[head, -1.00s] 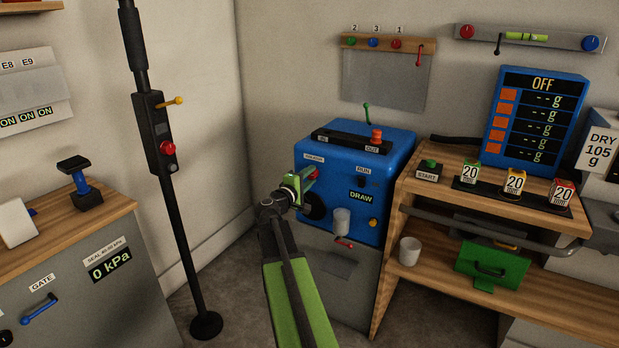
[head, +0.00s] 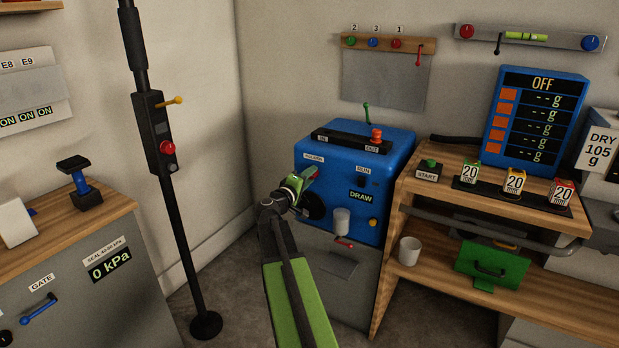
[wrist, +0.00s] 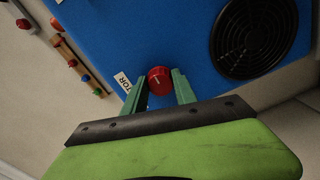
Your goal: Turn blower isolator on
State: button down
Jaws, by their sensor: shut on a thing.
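The blue blower unit (head: 340,205) stands on a grey cabinet by the corner. Its isolator is a red knob (wrist: 159,80) beside a white label (wrist: 122,81) partly hidden, reading "...TOR", in the wrist view. My gripper (wrist: 160,84) has its two green fingers on either side of the knob and is shut on it. In the head view my gripper (head: 303,182) is at the upper left of the blue front, and only a little red shows at its fingers. A "RUN" label (head: 363,170) and a "DRAW" display (head: 361,196) are to the right.
A round black grille (wrist: 262,38) is near the knob in the wrist view. A black pole (head: 178,220) stands to the left, and a wooden bench (head: 415,190) close to the right. Open floor shows between pole and blower.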

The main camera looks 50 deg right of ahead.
jog(key=c, duration=1)
grip_release()
jog(key=v, duration=1.7)
jog(key=shift+a, duration=0.2)
